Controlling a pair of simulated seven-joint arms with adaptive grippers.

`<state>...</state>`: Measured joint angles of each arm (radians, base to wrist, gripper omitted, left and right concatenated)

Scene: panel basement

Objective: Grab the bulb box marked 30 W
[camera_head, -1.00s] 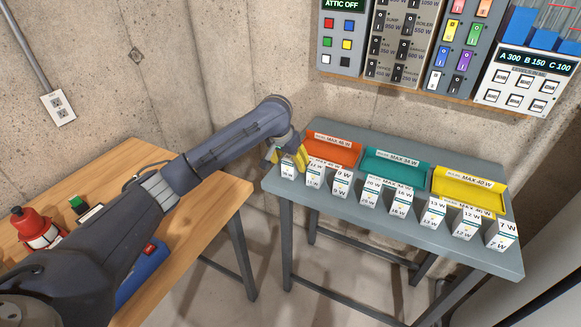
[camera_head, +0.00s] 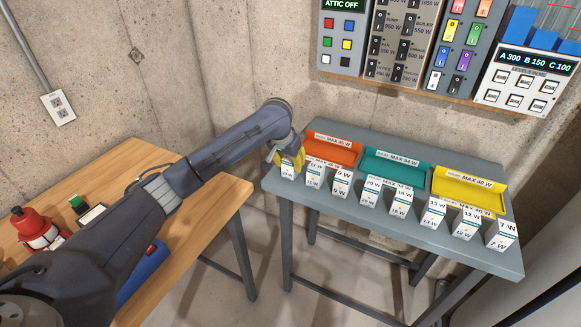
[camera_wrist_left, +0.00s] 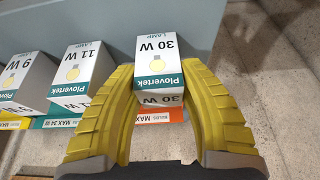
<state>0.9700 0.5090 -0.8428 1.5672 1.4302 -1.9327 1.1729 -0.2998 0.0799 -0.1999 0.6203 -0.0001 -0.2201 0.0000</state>
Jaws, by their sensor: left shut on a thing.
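The bulb box marked 30 W (camera_wrist_left: 158,56) is white and teal and shows between my left gripper's yellow fingers in the left wrist view. In the head view this box (camera_head: 288,171) stands at the left end of the row on the grey table (camera_head: 400,215). My left gripper (camera_head: 288,158) is shut on it from above and behind, one finger on each side. The box looks upright and at table level; whether it touches the tabletop I cannot tell. My right gripper is not in view.
Boxes marked 11 W (camera_wrist_left: 85,72) and 9 W (camera_wrist_left: 27,78) stand close beside it. Several more boxes continue rightward. Orange (camera_head: 333,138), teal (camera_head: 396,156) and yellow (camera_head: 468,178) trays sit behind. A wooden table (camera_head: 215,205) is at left; switch panels hang above.

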